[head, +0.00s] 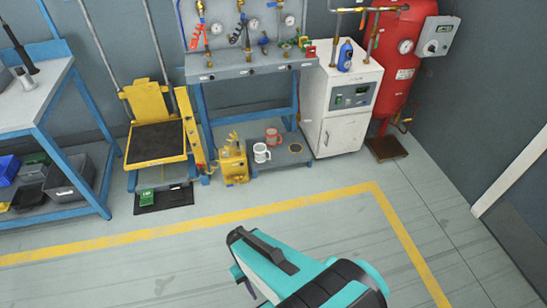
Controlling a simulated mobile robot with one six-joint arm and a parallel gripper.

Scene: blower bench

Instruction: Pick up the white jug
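The white jug (261,152) is small in the head view. It stands upright on the low dark shelf (293,153) under the blue-legged bench. A red mug (273,136) stands just behind it and to the right. A yellow pump-like unit (233,164) is close on its left. My gripper (241,258) is at the bottom middle of the view, at the end of my teal arm, well apart from the jug. Its fingers are seen edge-on and partly hidden, so their opening does not show. I see nothing held in it.
A yellow lift (155,110) stands left of the bench (250,68). A white cabinet (340,100) and a red tank (398,65) stand to the right. A blue workbench (45,120) is at far left. The grey floor inside the yellow line (300,201) is clear.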

